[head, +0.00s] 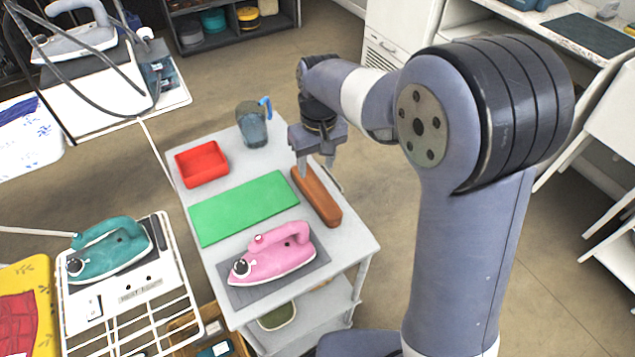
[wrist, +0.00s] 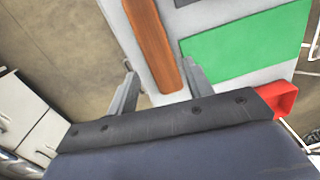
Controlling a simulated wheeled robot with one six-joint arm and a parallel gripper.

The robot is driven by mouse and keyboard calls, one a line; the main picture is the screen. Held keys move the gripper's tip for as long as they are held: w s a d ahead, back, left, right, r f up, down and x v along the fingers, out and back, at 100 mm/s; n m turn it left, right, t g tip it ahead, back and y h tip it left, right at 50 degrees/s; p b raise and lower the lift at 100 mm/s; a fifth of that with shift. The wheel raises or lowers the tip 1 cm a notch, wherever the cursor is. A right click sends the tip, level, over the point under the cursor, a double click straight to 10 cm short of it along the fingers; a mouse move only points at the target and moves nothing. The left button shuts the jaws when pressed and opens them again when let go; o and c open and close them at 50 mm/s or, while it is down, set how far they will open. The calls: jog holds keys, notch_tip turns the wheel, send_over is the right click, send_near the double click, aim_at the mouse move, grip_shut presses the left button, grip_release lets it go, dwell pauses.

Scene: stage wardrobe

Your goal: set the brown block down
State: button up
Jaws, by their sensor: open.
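The brown block (head: 318,198) is a long wooden bar lying flat on the small grey-white table (head: 352,245), along its right edge. My gripper (head: 315,170) is at the far end of the block, pointing down, with its jaws apart. In the wrist view the block (wrist: 152,40) runs up from between my open fingers (wrist: 160,66), closer to the right finger. Neither finger clearly grips it. Whether a finger touches the block cannot be told.
On the table are a green mat (head: 243,208), a red tray (head: 202,164), a blue-grey jug (head: 252,125) and a pink iron (head: 272,254) on a dark grey pad (head: 312,267). A rack with a teal iron (head: 108,250) stands left. Floor right of the table is open.

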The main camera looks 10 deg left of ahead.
aim_at(316, 188)
jog(key=shift+w+a+f+n, duration=0.1)
jog(key=shift+w+n, duration=0.3)
notch_tip(316, 188, down, 10)
jog(key=shift+s+f, duration=0.1)
jog(key=shift+s, duration=0.05)
jog(key=shift+c, duration=0.3)
jog(key=shift+r, duration=0.2)
jog(key=c, duration=0.9)
